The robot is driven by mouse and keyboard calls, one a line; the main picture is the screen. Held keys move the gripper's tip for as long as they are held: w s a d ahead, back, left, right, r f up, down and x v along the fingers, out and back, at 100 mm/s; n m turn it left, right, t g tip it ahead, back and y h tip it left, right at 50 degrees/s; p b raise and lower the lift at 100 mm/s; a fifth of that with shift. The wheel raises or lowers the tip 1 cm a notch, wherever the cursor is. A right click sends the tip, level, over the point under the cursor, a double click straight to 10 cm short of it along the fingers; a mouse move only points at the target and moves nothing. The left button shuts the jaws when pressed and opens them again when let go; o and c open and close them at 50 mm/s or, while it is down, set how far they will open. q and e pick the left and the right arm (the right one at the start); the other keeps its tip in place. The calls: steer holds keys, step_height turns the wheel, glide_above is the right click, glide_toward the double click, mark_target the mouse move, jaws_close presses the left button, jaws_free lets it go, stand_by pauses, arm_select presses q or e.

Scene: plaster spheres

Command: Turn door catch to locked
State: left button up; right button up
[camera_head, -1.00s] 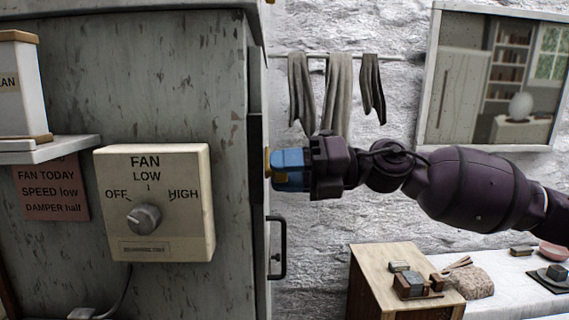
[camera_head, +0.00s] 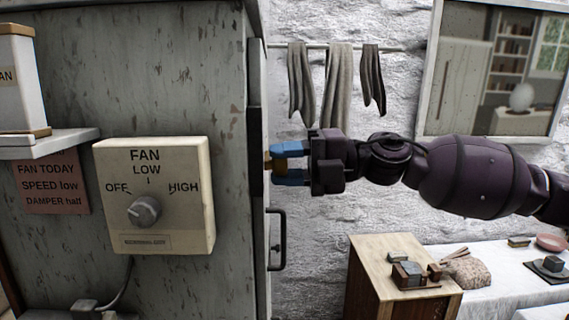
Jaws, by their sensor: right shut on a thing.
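The door catch (camera_head: 277,165) shows as a small brass-coloured piece at the right side of the grey cabinet (camera_head: 190,60). My right gripper (camera_head: 284,168) comes in from the right with its blue fingers one above the other. It is shut on the catch, which lies between the fingers. The cabinet's edge hides the catch's base and its marks, so I cannot tell its setting. A black door handle (camera_head: 280,240) is below the gripper. My left gripper is not in view.
A cream fan control box (camera_head: 190,225) with a knob sits on the cabinet's near face. A shelf (camera_head: 60,143) is at left. Cloths (camera_head: 338,85) hang on a rail behind my gripper. A wooden crate (camera_head: 380,257) and a white table (camera_head: 500,290) stand at lower right.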

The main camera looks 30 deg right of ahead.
steer(key=o, duration=0.9)
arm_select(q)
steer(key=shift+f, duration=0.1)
arm_select(e)
steer(key=shift+d, duration=0.1)
arm_select(q)
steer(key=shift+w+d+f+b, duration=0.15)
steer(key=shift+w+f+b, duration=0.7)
steer(key=shift+b, duration=1.25)
arm_select(e)
steer(key=shift+v, duration=5.3)
